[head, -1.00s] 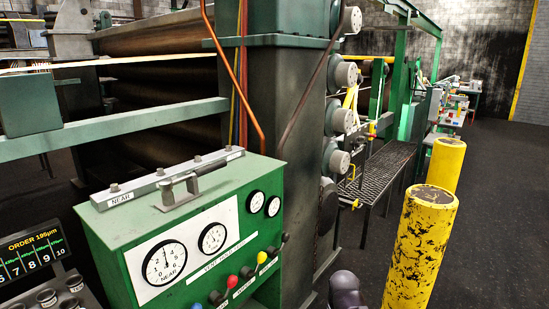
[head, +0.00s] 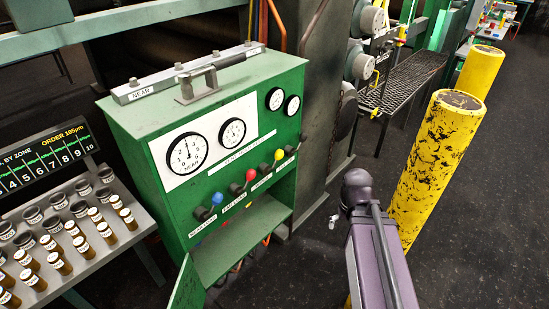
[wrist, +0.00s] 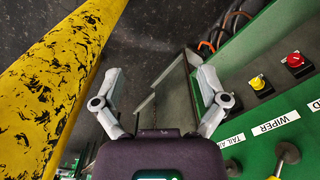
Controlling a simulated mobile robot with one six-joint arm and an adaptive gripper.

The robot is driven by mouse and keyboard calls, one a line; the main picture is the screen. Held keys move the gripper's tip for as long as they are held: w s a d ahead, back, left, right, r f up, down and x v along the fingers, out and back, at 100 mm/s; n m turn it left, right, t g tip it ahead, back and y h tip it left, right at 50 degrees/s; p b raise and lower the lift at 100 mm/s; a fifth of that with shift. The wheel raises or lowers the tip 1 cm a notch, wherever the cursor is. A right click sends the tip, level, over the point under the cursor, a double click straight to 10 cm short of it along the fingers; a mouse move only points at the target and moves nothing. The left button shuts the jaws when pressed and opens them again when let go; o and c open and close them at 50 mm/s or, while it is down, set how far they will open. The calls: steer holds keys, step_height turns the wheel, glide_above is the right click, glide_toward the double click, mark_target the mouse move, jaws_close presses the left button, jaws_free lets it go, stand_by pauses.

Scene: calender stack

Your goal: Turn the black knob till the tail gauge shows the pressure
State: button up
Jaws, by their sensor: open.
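The black knob (head: 303,138) is on the rightmost lever of the green control cabinet (head: 140,190). Blue, red and yellow knobs stand to its left. A large gauge (head: 187,153) marked NEAR, a medium gauge (head: 231,132) and two small gauges (head: 275,98) are on the cabinet face. Which is the tail gauge, and the small dials' readings, cannot be made out. My gripper (wrist: 160,75) is open and empty in the wrist view, left of a label starting TAIL (wrist: 231,139) and a WIPER label (wrist: 275,123). In the head view it is right of the cabinet, apart from the black knob, mostly hidden.
A scuffed yellow post (head: 430,170) stands close right of my arm, with another post (head: 482,72) behind. A rack of labelled vials (head: 90,225) is at the left. The cabinet's lower door (head: 187,287) hangs open. Dark floor is clear at the right.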

steer(key=w+a+f+m+t+y+b, duration=0.3)
steer(key=w+f+b, duration=0.6)
steer(key=b, duration=0.6)
steer(key=w+a+f+m+t+y+b, duration=0.4)
steer(key=w+a+f+m+y+b, duration=0.2)
steer(key=w+b, duration=0.6)
steer(key=w+a+f+m+t+y+b, duration=0.4)
steer(key=w+a+f+m+b, duration=0.3)
steer(key=b, duration=1.1)
steer(key=w+f+m+y, duration=0.1)
steer(key=w+f, duration=0.3)
steer(key=f, duration=0.1)
steer(key=shift+w+a+f+m+b, duration=0.15)
steer(key=shift+w+a+m+b, duration=0.15)
steer(key=shift+w+m, duration=0.1)
steer(key=shift+a, duration=0.1)
steer(key=x, duration=1.3)
steer(key=shift+w+a, duration=0.2)
steer(key=c, duration=1.1)
